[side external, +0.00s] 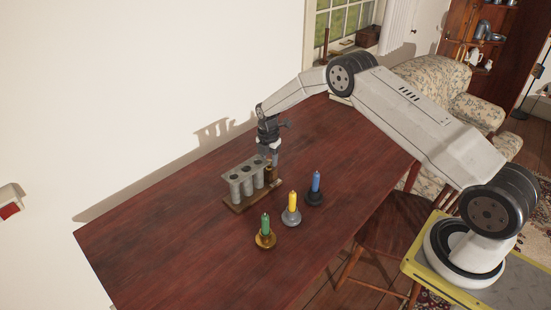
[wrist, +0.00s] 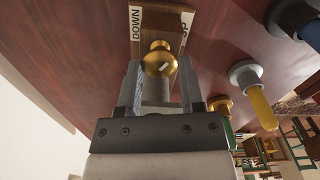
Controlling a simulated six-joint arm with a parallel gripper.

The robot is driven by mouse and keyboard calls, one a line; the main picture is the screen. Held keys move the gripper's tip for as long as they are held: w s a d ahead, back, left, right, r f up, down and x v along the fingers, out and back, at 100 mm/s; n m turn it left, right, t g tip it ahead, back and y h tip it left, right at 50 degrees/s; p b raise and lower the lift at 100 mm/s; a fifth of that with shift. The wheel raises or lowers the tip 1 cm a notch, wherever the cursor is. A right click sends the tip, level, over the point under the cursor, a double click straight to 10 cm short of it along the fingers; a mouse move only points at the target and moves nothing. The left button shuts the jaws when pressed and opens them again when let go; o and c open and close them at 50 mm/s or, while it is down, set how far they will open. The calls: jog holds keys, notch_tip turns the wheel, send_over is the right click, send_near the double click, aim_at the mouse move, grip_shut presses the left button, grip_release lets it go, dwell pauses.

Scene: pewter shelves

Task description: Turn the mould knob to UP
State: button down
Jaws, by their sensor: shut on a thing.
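The candle mould (side external: 235,190) stands on the table, a wooden frame with a row of grey tubes. Its brass knob (wrist: 157,52) is at the end of the frame and also shows in the side view (side external: 269,174). My gripper (wrist: 160,75) is shut on the knob, one finger on either side; in the side view my gripper (side external: 274,158) comes down on it from above. A DOWN label (wrist: 136,24) lies left of the knob and a partly hidden UP label (wrist: 184,40) lies right. A short pale mark on the knob slants toward the upper right.
Green (side external: 265,226), yellow (side external: 292,204) and blue (side external: 316,184) candles stand upright in holders in front of the mould. The dark red table (side external: 160,235) is clear to the left. A wooden chair (side external: 385,235) stands at the table's right edge.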

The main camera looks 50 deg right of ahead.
jog(key=m, duration=0.7)
dwell(0.3)
dwell(0.4)
jog(key=shift+c, duration=1.1)
grip_release()
jog(key=shift+r, duration=4.05)
